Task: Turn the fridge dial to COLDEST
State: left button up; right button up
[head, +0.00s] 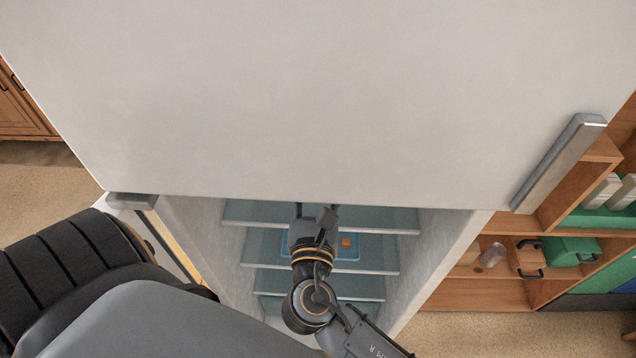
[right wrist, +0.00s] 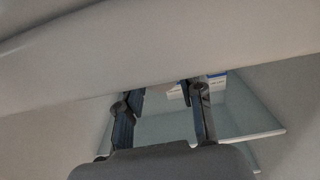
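The white fridge (head: 320,110) fills the head view, its lower compartment open. My right gripper (head: 315,212) reaches into that compartment, high up near its top edge. In the right wrist view the two fingers of the right gripper (right wrist: 160,95) are spread apart with nothing between them. Just behind the right finger is a small white panel with blue marks (right wrist: 212,86), partly hidden by the finger and a pale overhang. I cannot make out a dial or its setting. My left gripper is not in view.
Pale glass shelves (head: 390,220) cross the compartment below my right gripper. A blue tray (head: 376,252) with a small orange item (head: 346,242) sits inside. A grey handle (head: 560,160) is at the right. Wooden shelving (head: 490,293) with a green box (head: 570,250) stands beside the fridge.

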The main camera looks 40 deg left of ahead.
jog(key=shift+o, duration=0.6)
jog(key=v, duration=1.2)
